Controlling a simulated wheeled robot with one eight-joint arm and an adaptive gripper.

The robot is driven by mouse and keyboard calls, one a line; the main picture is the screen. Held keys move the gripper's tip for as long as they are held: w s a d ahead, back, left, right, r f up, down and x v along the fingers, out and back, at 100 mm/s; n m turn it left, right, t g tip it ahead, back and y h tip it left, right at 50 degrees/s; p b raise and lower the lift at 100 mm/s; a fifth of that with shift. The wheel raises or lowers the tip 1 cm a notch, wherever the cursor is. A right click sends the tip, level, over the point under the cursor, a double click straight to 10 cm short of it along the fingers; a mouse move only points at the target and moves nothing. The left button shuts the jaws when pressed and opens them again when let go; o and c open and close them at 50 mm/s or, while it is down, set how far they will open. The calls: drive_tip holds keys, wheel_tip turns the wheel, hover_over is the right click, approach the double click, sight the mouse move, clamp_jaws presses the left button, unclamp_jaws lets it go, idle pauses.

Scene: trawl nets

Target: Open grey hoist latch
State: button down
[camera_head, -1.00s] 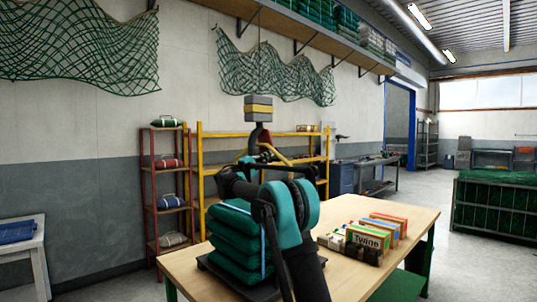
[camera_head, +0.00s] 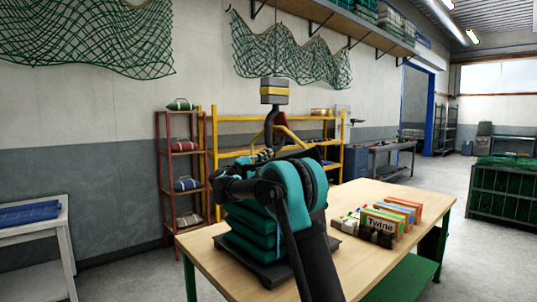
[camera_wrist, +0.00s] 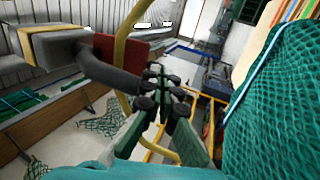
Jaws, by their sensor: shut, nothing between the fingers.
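The hoist block (camera_head: 274,92), grey with a yellow band, hangs above the wooden table. Its dark grey hook (camera_head: 281,121) carries a yellow bar, and a red latch piece (camera_head: 269,131) sits at the hook. In the wrist view the block (camera_wrist: 52,47), the curved hook (camera_wrist: 112,78) and the red latch piece (camera_wrist: 122,52) show at upper left. My gripper (camera_wrist: 165,92) is shut with nothing in it, its tips close to the hook and yellow bar (camera_wrist: 122,70); contact cannot be told.
A stack of green nets (camera_head: 250,228) lies on a dark plate on the table (camera_head: 345,262), below my arm. Twine boxes (camera_head: 384,222) stand to its right. Red and yellow shelves (camera_head: 215,160) stand behind. Open floor lies at right.

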sight(283, 136)
drive_tip(key=s+a+r, duration=0.2)
drive_tip(key=shift+a, duration=0.4)
drive_tip(key=x, duration=1.4)
drive_tip(key=shift+d, duration=0.1)
